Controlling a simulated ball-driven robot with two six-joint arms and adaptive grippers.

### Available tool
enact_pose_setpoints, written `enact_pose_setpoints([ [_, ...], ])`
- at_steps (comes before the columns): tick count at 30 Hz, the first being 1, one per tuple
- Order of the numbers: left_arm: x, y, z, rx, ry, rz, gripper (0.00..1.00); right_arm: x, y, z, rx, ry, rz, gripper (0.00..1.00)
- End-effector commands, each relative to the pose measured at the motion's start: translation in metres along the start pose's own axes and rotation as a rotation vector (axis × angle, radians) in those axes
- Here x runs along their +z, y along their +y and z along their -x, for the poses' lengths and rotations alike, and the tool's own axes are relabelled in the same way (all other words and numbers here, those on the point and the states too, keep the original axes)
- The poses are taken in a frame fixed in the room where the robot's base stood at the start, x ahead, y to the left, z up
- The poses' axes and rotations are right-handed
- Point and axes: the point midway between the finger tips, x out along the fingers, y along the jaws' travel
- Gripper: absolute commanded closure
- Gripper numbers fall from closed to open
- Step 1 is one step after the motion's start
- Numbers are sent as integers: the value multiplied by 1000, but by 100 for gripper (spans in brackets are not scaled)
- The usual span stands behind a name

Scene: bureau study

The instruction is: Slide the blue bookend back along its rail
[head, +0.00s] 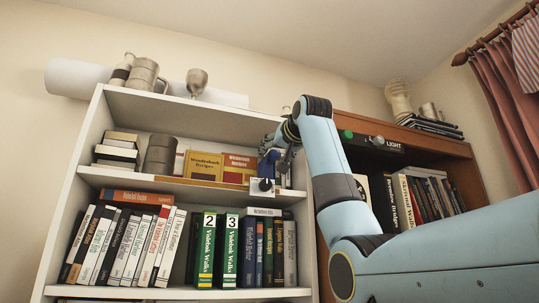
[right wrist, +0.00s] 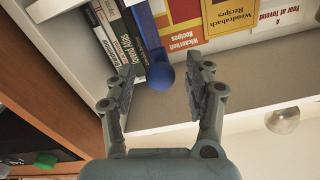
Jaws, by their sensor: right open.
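The blue bookend (head: 265,168) stands on the middle shelf of the white bookcase, at the right end of a row of yellow and red books. In the right wrist view the blue bookend (right wrist: 147,35) is an upright blue strip with a round blue knob at its end. My right gripper (head: 287,145) is in front of that shelf, partly covering the bookend. In the wrist view the right gripper (right wrist: 161,78) is open, its fingers on either side of the knob, with no clear contact. A wood-coloured strip (head: 200,183) runs along the shelf. My left gripper is not in view.
A white block with a dark knob (head: 262,187) sits on the shelf's front edge below the bookend. Thin books (right wrist: 112,28) stand beside the bookend. A brown bookcase (head: 452,148) adjoins on the right.

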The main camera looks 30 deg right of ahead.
Motion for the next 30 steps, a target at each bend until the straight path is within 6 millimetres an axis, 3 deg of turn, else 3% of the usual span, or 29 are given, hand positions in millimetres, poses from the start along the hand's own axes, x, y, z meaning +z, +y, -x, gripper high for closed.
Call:
enact_pose_setpoints([
  [7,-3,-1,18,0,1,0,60,-2,-1,-36,0,-1,0,47],
  [18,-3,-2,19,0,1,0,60,0,0,-44,0,1,1,47],
  [30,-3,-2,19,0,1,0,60,0,0,-43,0,1,1,98],
])
